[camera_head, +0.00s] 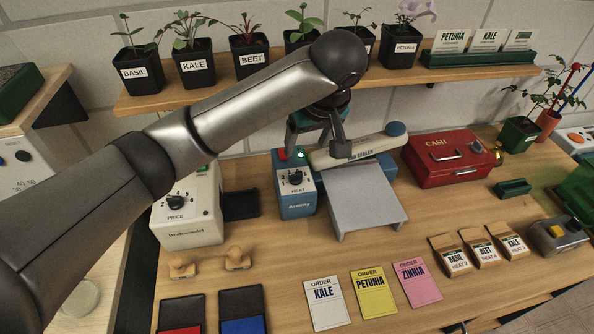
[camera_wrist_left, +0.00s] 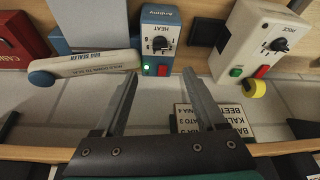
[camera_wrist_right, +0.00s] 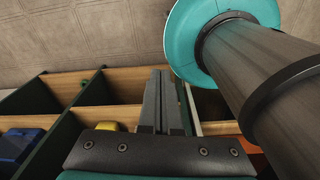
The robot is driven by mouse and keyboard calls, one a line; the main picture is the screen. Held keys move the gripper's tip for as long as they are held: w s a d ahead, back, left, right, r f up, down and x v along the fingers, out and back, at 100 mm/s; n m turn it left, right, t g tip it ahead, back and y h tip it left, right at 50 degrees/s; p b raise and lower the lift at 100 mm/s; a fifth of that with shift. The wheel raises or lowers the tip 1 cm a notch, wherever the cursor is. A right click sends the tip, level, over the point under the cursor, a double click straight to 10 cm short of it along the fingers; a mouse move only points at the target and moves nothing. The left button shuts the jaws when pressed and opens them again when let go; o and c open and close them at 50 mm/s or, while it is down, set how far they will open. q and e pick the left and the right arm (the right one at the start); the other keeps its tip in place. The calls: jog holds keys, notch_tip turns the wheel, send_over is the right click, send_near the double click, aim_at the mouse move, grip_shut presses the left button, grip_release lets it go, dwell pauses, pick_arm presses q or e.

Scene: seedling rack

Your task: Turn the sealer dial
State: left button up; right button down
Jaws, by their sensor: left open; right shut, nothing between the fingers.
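The blue bag sealer (camera_head: 296,205) stands on the bench with a black HEAT dial (camera_head: 295,177) on its sloped top. The dial also shows in the left wrist view (camera_wrist_left: 160,43); its exact setting is too small to read. A red button (camera_wrist_left: 163,70) and a lit green lamp (camera_head: 301,155) sit behind the dial. The pale sealing bar (camera_head: 362,147) reaches right. My left gripper (camera_head: 318,142) is open and empty above the sealer's back end, pointing down, apart from the dial. My right gripper (camera_wrist_right: 160,75) is shut and empty, over wooden compartments.
A price scale (camera_head: 188,210) with its own dial stands left of the sealer. A grey platform (camera_head: 367,195) and red cash box (camera_head: 447,158) lie to the right. Order cards (camera_head: 327,303) and seed packets (camera_head: 485,246) lie in front. A shelf of potted seedlings (camera_head: 140,103) runs behind.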

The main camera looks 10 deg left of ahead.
aim_at(295, 173)
pick_arm(q)
jog(key=b+x, duration=0.1)
jog(key=x, duration=1.3)
jog(key=shift+d, duration=0.1)
jog(key=shift+c, duration=0.4)
grip_shut()
